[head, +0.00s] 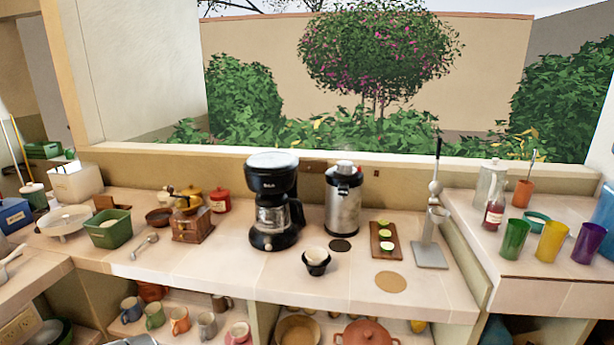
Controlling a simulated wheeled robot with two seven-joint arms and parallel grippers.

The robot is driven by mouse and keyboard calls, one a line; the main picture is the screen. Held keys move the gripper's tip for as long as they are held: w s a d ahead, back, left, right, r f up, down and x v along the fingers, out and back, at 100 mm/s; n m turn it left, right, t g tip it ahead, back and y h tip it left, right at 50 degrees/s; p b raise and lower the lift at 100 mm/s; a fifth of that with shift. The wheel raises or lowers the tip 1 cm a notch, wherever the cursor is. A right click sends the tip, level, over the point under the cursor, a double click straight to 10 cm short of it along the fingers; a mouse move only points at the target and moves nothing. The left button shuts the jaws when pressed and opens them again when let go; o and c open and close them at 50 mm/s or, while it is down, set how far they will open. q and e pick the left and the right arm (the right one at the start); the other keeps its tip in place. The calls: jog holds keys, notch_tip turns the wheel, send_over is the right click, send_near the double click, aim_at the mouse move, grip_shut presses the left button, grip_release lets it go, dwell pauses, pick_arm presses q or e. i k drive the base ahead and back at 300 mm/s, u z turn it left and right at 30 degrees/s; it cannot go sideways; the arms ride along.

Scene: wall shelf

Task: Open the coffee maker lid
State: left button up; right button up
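A black coffee maker (272,201) stands upright on the counter near the middle of the head view. Its lid (272,160) is the pale, light-topped round part at the top, and it looks shut. A glass carafe (272,216) sits inside the machine, with a black handle on its right side. Neither of my grippers is in view.
A steel and black appliance (343,200) stands right of the coffee maker, and a small black cup (316,261) is in front. A wooden coffee grinder (192,224) stands to the left. The counter (220,272) is clear at the front.

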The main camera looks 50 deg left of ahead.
aim_at(266, 164)
jog(key=u, duration=0.4)
jog(key=i, duration=0.9)
jog(key=u, duration=0.8)
